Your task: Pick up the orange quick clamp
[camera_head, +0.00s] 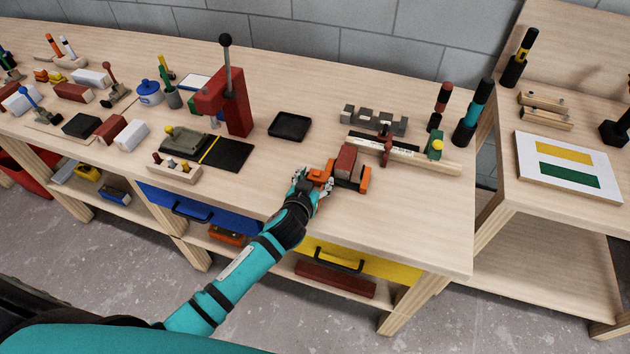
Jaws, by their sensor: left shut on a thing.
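The orange quick clamp (364,180) lies near the front edge of the workbench, right of the middle of the view. A dark red block (346,162) sits between its orange ends. My left gripper (313,184) reaches in from the lower left and is shut on the clamp's left end. The fingers hide part of that end. I cannot tell whether the clamp is lifted off the bench top. My right gripper is not in view.
A red press (233,105) with a black lever stands to the left, by a black mat (228,154). A black tray (289,126) lies behind the clamp. A wooden batten (445,164) and grey metal blocks (372,121) are behind right. The bench's front right is clear.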

